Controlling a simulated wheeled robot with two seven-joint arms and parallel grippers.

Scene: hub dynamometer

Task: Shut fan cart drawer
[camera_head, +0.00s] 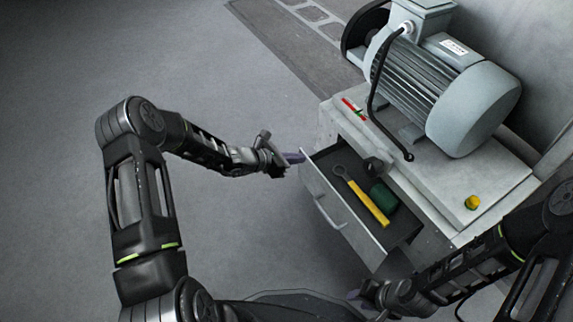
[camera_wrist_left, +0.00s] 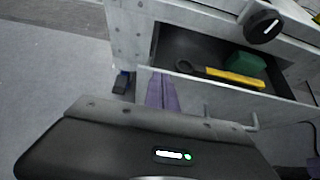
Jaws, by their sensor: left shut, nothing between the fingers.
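The fan cart drawer (camera_head: 343,211) stands open, pulled out from the grey cart (camera_head: 447,188). A bar handle (camera_head: 324,212) is on its front panel. Inside lie a yellow-handled tool (camera_head: 368,203) and a green block (camera_head: 384,196). My left gripper (camera_head: 297,157) is shut and empty at the drawer's far left front corner. In the left wrist view its purple fingers (camera_wrist_left: 161,92) overlap the left end of the drawer front (camera_wrist_left: 207,97); I cannot tell whether they touch. My right gripper (camera_head: 360,297) is near the drawer's near front corner; its finger gap is unclear.
A large grey motor (camera_head: 437,88) with a black cable stands on the cart top. The floor to the left is clear.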

